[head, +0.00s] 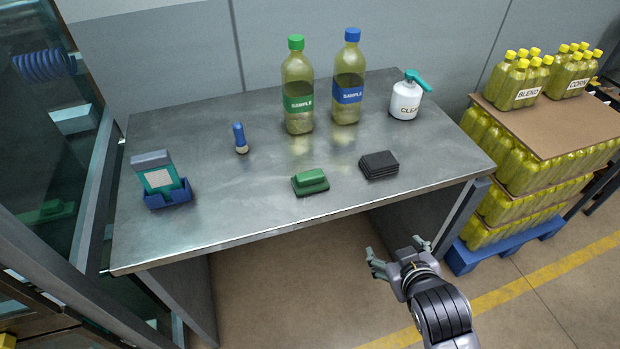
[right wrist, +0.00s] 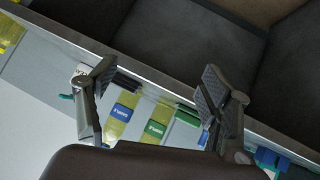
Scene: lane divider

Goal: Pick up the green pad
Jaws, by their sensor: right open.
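The green pad (head: 310,181) lies on the metal table (head: 240,205) near its front edge, left of a stack of black pads (head: 379,165). My right gripper (head: 398,255) is open and empty in front of the table, below and to the right of the green pad, apart from it. In the right wrist view the two fingers of my right gripper (right wrist: 155,95) are spread wide, and the green pad (right wrist: 187,116) shows beyond them, partly covered by a finger. My left gripper is not in view.
Two sample bottles, green-capped (head: 297,90) and blue-capped (head: 348,80), stand behind the pads. A white spray bottle (head: 405,100) is at right. A blue holder (head: 168,196) and a small blue-topped item (head: 240,138) are at left. A bottle pallet (head: 510,240) stands right of the table.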

